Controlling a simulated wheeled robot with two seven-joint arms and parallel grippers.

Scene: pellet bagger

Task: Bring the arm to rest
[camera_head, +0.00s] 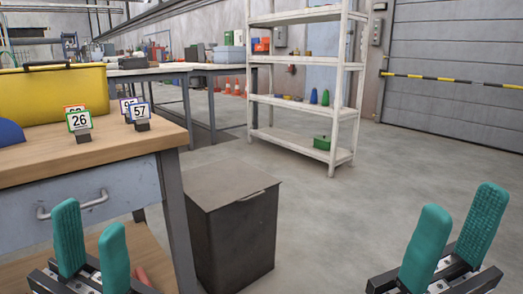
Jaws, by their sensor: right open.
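My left gripper (92,245) is at the lower left, in front of the workbench drawer. Its two teal fingers stand apart with nothing between them. My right gripper (455,245) is at the lower right over the open floor. Its teal fingers are apart and empty. Both grippers point upward in the view, and neither is seen holding anything. The rest of both arms is out of view.
A wooden workbench (110,146) at left holds a yellow case (55,92) and several numbered tags, including 26 (79,122) and 57 (140,112). A dark bin (235,240) stands beside it. White shelves (300,100) stand behind. Floor at right is clear.

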